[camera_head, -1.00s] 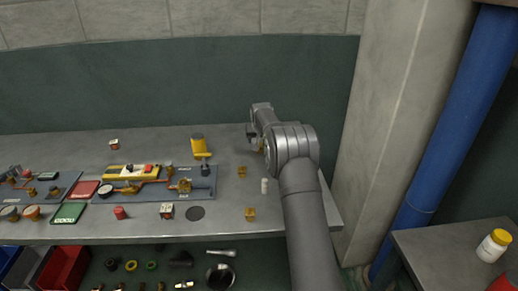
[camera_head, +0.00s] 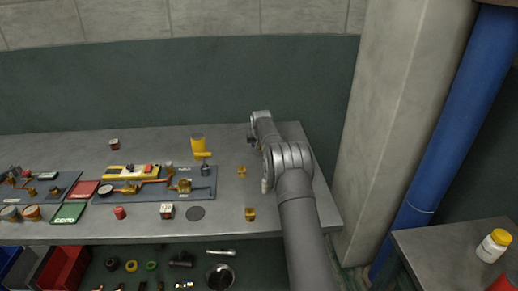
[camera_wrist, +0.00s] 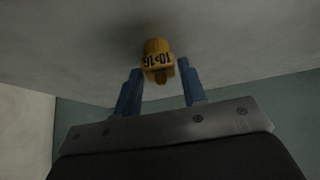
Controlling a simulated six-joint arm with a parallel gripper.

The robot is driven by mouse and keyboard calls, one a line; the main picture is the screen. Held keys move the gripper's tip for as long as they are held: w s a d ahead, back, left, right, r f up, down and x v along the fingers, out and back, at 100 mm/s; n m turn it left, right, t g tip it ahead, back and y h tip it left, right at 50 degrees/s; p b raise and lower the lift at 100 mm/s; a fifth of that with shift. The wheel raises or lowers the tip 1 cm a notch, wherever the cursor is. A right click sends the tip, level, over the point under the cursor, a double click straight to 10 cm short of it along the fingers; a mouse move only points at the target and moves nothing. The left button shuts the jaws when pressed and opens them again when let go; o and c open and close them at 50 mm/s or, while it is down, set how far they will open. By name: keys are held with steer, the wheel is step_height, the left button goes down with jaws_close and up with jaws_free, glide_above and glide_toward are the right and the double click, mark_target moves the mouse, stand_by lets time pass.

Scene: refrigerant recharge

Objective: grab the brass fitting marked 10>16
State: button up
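The brass fitting marked 10>16 (camera_wrist: 158,62) shows in the wrist view, with its black marking upside down in the picture. It rests on the grey bench top. My gripper (camera_wrist: 160,72) has two blue fingers spread apart, one to each side of the fitting's near part. A gap shows between each finger and the fitting. In the head view my arm's end is over the right back of the bench, and I cannot make out the marked fitting there.
Two other brass fittings (camera_head: 242,171) (camera_head: 250,213) stand on the bench left of my arm. A yellow cup (camera_head: 198,142) and a grey board (camera_head: 205,183) with copper piping lie further left. A concrete pillar (camera_head: 390,120) rises right of the bench.

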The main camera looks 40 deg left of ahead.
steer(key=c, duration=0.6)
